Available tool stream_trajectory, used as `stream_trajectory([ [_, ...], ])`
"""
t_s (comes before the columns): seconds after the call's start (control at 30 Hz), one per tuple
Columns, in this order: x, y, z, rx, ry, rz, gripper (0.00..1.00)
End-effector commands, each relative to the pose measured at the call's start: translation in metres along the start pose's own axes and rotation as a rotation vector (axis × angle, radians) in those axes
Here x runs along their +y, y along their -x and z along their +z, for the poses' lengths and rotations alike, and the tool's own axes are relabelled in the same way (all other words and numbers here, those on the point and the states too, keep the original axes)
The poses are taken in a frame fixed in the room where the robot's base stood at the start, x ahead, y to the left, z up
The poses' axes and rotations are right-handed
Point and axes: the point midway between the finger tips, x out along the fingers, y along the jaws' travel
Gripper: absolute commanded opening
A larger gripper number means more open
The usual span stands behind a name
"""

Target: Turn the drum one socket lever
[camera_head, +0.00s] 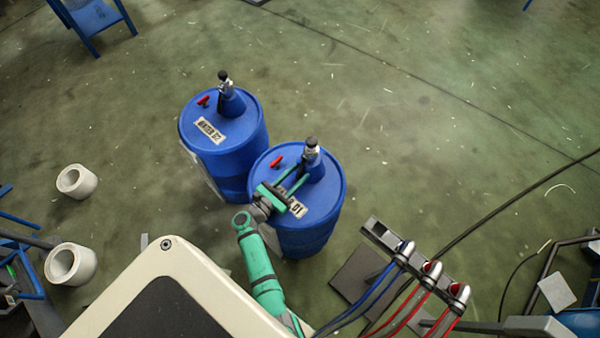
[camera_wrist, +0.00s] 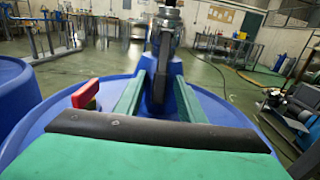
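Drum one (camera_head: 322,208) is the nearer blue drum, with a label ending in 01 partly hidden by my gripper. On its lid stands a blue neck (camera_head: 315,171) with a metal socket and dark cap (camera_head: 311,149). My gripper (camera_head: 302,177) is over the lid, its two green fingers apart and pointing at the neck. In the wrist view, the socket (camera_wrist: 168,22) rises ahead, and a dark grey lever-like part (camera_wrist: 179,75) hangs below it between the fingers (camera_wrist: 160,88). I cannot tell whether either finger touches it.
A red handle (camera_head: 276,161) sits on drum one's lid, left of the fingers; it shows close in the wrist view (camera_wrist: 85,93). Drum two (camera_head: 232,160) stands close behind to the left. A rack with blue and red hoses (camera_head: 415,258) stands at right. Open floor lies beyond.

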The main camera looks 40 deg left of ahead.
Motion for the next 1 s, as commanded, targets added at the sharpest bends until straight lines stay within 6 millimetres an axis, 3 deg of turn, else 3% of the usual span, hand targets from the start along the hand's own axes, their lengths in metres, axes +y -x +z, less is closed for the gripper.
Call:
stream_trajectory([
  [0.17, 0.0, -0.012, 0.0, 0.0, -0.001, 0.0, 0.36],
  [0.47, 0.0, -0.013, 0.0, 0.0, -0.001, 0.0, 0.36],
  [0.6, 0.0, -0.013, 0.0, 0.0, -0.001, 0.0, 0.02],
  [0.63, 0.0, -0.013, 0.0, 0.0, -0.001, 0.0, 0.0],
  [1.0, -0.008, -0.022, 0.001, 0.024, -0.002, -0.019, 0.0],
])
